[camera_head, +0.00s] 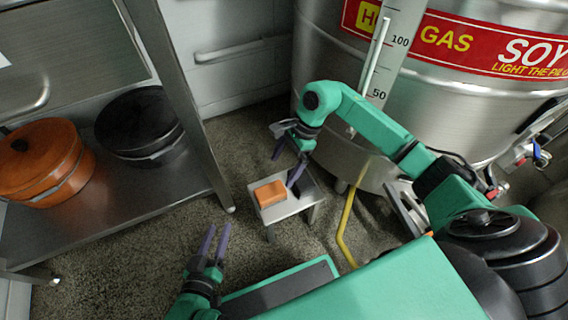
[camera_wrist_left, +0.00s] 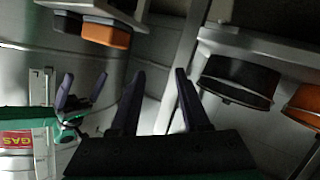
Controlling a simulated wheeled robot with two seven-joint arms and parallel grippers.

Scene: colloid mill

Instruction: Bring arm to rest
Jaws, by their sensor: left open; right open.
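My left gripper (camera_head: 217,232) is low in the head view, with its two purple fingers apart and nothing between them. Its fingers also show in the left wrist view (camera_wrist_left: 158,78), open and empty. My right gripper (camera_head: 285,170) is at the end of the green arm that reaches in from the right. Its purple fingers are spread above the small metal stand (camera_head: 283,212), near the orange block (camera_head: 270,194). It holds nothing that I can see. It also shows at the left of the left wrist view (camera_wrist_left: 85,82).
A steel shelf (camera_head: 140,200) on the left bears an orange pot (camera_head: 42,160) and a black pot (camera_head: 138,125). A small dark object (camera_head: 296,188) is beside the block. A large steel tank (camera_head: 450,100) stands behind the right arm. A yellow hose (camera_head: 346,225) runs down. Floor between shelf and stand is clear.

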